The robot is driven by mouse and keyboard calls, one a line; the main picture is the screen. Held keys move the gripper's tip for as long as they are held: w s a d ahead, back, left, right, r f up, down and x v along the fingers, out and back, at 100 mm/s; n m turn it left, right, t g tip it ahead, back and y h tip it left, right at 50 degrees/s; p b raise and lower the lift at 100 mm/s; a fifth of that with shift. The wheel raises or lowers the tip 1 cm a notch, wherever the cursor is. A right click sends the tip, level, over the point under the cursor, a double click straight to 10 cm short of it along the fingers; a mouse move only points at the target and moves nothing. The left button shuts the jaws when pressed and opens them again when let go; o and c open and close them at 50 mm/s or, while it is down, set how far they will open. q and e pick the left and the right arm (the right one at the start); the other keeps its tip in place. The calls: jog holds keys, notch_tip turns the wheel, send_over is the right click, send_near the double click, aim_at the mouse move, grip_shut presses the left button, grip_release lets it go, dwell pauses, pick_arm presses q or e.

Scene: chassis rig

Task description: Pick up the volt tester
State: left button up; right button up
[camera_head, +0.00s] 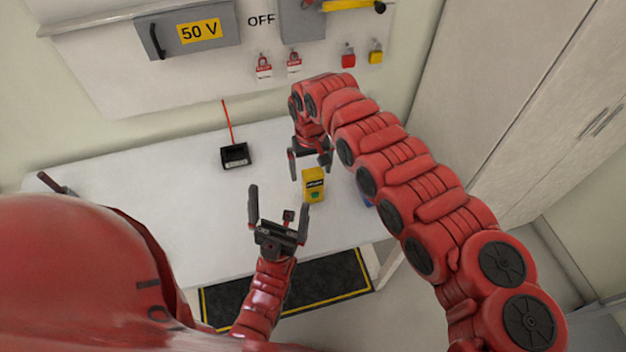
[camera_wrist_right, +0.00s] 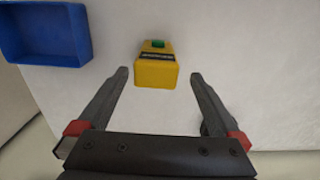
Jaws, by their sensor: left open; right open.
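The volt tester is most likely the yellow box-shaped device (camera_head: 314,184) with a dark label and a green patch, standing on the white table. It also shows in the right wrist view (camera_wrist_right: 155,70), just beyond and between the fingertips. My right gripper (camera_head: 309,164) is open and empty, close behind the device in the head view; its fingers show in the right wrist view (camera_wrist_right: 160,78). My left gripper (camera_head: 279,203) is open and empty, to the left of and nearer than the device. I see no contact between either gripper and the device.
A black holder (camera_head: 235,156) with a red stick stands on the table (camera_head: 190,200) to the left. A blue bin (camera_wrist_right: 45,35) is left of the device in the right wrist view. Red and yellow padlocks (camera_head: 348,57) hang on the wall panel. A black mat (camera_head: 325,280) lies on the floor.

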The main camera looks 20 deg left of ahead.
aim_at(313, 184)
notch_tip(313, 184, down, 2)
jog(key=shift+a, duration=0.1)
jog(key=shift+f+p, duration=0.45)
jog(key=shift+p, duration=0.05)
jog(key=f, duration=0.3)
jog(key=shift+d+f+p, duration=0.25)
jog(key=shift+p, duration=0.05)
jog(key=shift+w+f, duration=0.15)
jog(key=shift+f, duration=0.45)
jog(key=c, duration=1.5)
jog(key=shift+r, duration=0.15)
